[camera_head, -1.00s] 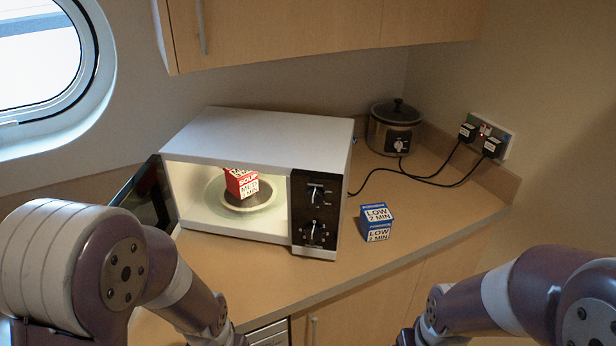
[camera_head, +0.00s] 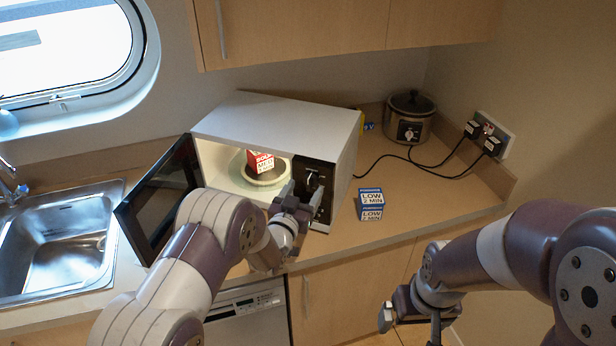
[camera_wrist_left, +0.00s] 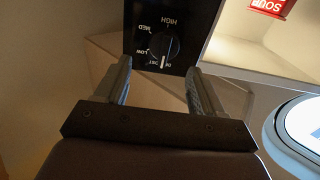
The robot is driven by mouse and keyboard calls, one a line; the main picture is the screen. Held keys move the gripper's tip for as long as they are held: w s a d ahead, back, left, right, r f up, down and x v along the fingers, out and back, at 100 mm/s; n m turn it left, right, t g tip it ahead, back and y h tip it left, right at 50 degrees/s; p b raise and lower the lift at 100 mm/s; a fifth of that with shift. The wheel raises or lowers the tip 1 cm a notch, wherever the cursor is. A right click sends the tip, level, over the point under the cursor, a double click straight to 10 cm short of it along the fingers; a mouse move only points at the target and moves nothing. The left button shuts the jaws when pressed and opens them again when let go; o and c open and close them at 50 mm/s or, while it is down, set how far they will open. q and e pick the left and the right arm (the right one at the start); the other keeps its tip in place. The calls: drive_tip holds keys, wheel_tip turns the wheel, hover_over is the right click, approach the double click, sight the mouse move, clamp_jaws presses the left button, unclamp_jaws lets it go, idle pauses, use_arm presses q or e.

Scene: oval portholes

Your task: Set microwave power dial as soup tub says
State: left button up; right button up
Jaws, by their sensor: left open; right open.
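The microwave (camera_head: 280,115) stands on the counter with its door (camera_head: 160,195) open to the left. The red and white soup tub (camera_head: 260,163) sits inside on the turntable; its label reads SOUP, MED. My left gripper (camera_head: 300,197) is open in front of the black control panel (camera_head: 322,178), hiding part of it. In the left wrist view the power dial (camera_wrist_left: 163,46) lies between and beyond the open fingers, apart from them. HIGH, MED and LOW appear upside down around it. Its white mark points to the picture's bottom, away from HIGH. My right gripper (camera_head: 412,318) is open and empty, low in front of the counter.
A steel sink (camera_head: 60,235) lies left.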

sight(308, 182)
use_arm(q)
drive_tip(key=shift+a+p+x, duration=0.2)
drive_tip(key=shift+p+x, duration=0.15)
drive_tip(key=shift+x, duration=1.6)
drive_tip(key=shift+d, duration=0.1)
drive_tip(key=shift+c, duration=0.3)
